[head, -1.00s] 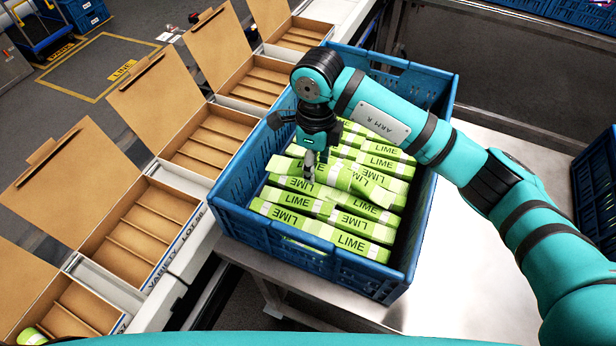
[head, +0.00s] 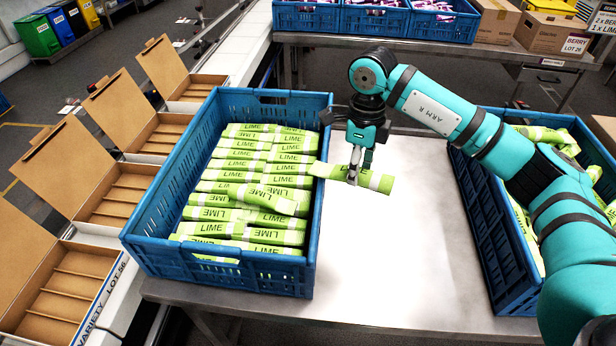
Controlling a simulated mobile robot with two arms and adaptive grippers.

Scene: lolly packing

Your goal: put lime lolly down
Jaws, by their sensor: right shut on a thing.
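A lime lolly (head: 377,182) in a green wrapper is held by my right gripper (head: 354,172), which is shut on it. It is held roughly level over the pale metal table (head: 385,255), just right of the blue crate's right wall. The blue crate (head: 222,270) on the table is filled with several rows of lime lollies (head: 240,188). My left gripper is not in view.
A second blue crate (head: 492,238) with lime lollies stands at the right, partly behind my right arm. Open cardboard boxes (head: 55,290) with dividers line the conveyor at the left. Crates of purple-wrapped lollies (head: 375,22) stand at the back. The table between the two lime crates is clear.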

